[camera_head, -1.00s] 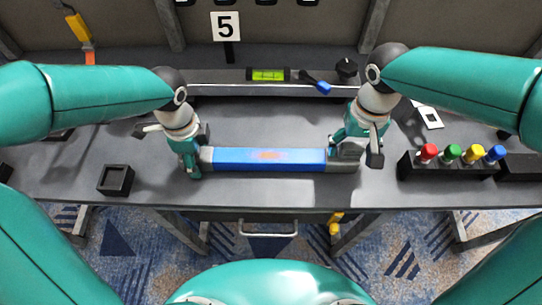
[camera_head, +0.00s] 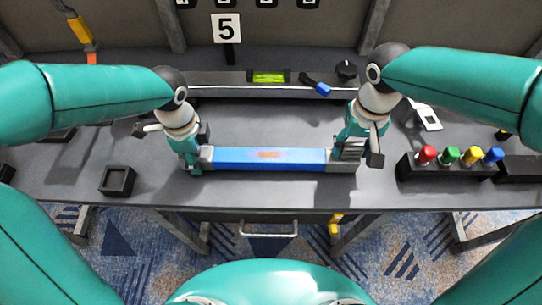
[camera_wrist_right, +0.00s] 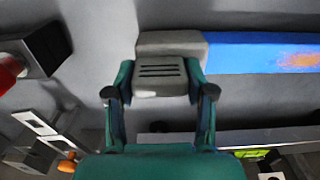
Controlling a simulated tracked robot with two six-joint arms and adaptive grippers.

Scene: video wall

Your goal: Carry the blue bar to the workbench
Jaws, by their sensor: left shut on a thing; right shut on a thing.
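The blue bar (camera_head: 240,159) has grey end pieces and an orange patch in its middle. It lies level across the front part of the grey workbench (camera_head: 270,118); I cannot tell whether it touches the top. My left gripper (camera_head: 193,160) is shut on its left grey end. My right gripper (camera_head: 350,155) is shut on its right grey end. In the right wrist view the blue bar (camera_wrist_right: 262,52) runs off to the right, and its grey end sits at the fingers of my right gripper (camera_wrist_right: 160,85).
A black holder (camera_head: 445,172) with red, green, yellow and blue-topped pieces stands right of the bar. A small black open box (camera_head: 117,181) stands at left. A raised shelf (camera_head: 225,89) behind holds a green level (camera_head: 268,76) and a blue-handled tool (camera_head: 322,88).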

